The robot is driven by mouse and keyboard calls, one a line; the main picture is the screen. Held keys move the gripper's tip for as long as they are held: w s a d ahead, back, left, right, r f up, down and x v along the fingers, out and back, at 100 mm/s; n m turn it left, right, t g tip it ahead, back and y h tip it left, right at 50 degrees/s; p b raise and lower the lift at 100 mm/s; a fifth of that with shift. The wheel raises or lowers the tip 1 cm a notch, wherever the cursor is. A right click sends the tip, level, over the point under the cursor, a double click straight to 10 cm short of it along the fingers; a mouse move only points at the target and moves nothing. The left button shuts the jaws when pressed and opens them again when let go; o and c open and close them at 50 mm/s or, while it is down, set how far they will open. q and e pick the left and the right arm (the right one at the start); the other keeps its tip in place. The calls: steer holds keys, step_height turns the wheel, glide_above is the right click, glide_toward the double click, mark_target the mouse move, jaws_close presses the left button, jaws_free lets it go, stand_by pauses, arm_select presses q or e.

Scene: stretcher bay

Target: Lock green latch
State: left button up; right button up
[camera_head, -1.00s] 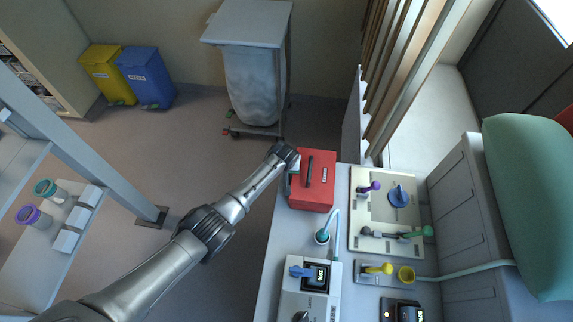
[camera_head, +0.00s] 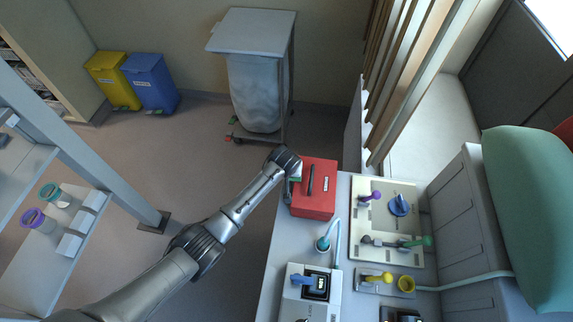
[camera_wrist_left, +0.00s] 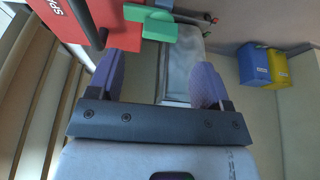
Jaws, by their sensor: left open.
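The red box (camera_head: 319,188) stands on the counter, with a dark handle on top. A green latch (camera_head: 296,180) shows at its left side, partly hidden by my left arm; in the left wrist view the green latch (camera_wrist_left: 160,25) sits beside the red box (camera_wrist_left: 75,20). My left gripper (camera_wrist_left: 163,78) is open and empty, its two purple fingers apart. The latch lies ahead of the fingers, nearer the left one in that view; I cannot tell whether they touch. In the head view the fingers are hidden behind my wrist. My right gripper is not in view.
A panel (camera_head: 375,246) with purple, blue and green-handled controls lies right of the box. A cup with a tube (camera_head: 323,243) and a device (camera_head: 303,309) stand nearer. A bin cart (camera_head: 256,90) stands on the floor beyond. Floor left of the counter is open.

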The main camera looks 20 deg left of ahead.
arm_select(q)
steer(key=v, duration=0.7)
steer(key=shift+r, duration=0.25)
steer(key=shift+s, duration=0.1)
stand_by(0.4)
steer(key=s+d+r+m+t+h, duration=0.1)
steer(key=s+r+m+t, duration=0.15)
steer(key=r, duration=0.65)
steer(key=s+r+m+t, duration=0.2)
steer(key=r+m+t, duration=0.15)
steer(key=r, duration=0.55)
steer(key=s+a+f+g+p, duration=0.1)
steer(key=s+f, duration=0.4)
steer(key=s, duration=0.6)
steer(key=s+a+f+n+g+p, duration=0.1)
steer(key=s+f, duration=0.4)
steer(key=s, duration=0.7)
steer(key=s+a+f+g+p, duration=0.1)
steer(key=s+f+g, duration=0.3)
steer(key=s, duration=0.8)
step_height(320, 180, down, 2)
steer(key=shift+a+f+g, duration=0.1)
steer(key=shift+a+g, duration=0.2)
steer(key=shift+a, duration=0.4)
